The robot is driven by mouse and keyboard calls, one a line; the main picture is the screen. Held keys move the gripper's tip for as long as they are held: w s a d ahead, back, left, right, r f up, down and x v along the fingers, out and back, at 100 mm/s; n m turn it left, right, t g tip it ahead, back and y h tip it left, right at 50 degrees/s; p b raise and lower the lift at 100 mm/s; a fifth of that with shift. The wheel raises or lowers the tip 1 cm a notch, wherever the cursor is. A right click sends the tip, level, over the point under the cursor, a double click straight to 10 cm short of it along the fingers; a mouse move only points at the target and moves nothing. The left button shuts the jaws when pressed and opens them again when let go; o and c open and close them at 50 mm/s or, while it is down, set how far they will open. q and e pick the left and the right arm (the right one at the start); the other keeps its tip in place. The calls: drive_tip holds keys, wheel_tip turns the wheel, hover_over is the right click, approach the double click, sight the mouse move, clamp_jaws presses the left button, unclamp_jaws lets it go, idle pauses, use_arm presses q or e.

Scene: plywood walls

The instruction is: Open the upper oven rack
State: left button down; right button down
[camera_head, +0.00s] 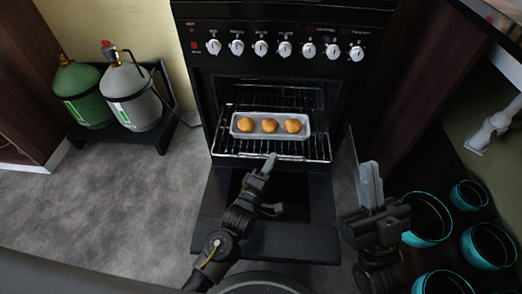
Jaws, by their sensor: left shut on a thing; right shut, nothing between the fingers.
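The black oven (205,75) stands ahead with its door (285,240) folded down. A wire oven rack (318,150) is inside, its front part reaching out of the opening. A light tray (250,133) with three golden buns (270,125) sits on the rack. My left gripper (270,160) is shut on the rack's front edge, near its middle. My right gripper (369,175) is shut and empty, pointing up to the right of the oven door, apart from the rack. Whether another rack lies below is hard to tell.
Two gas cylinders, one green (80,95) and one grey (132,100), stand on a black stand at the left. Several dark pots with teal rims (428,220) are on the right, near my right arm. Grey floor (130,210) is clear at the left.

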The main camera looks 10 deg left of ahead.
use_arm(q)
drive_tip(key=shift+s+d, duration=0.2)
drive_tip(key=shift+s, duration=0.1)
use_arm(e)
drive_tip(key=shift+a+g, duration=0.2)
drive_tip(key=shift+g, duration=0.1)
use_arm(q)
drive_tip(key=c, duration=1.8)
unclamp_jaws()
drive_tip(key=shift+c, duration=0.2)
use_arm(e)
drive_tip(key=shift+d, duration=0.1)
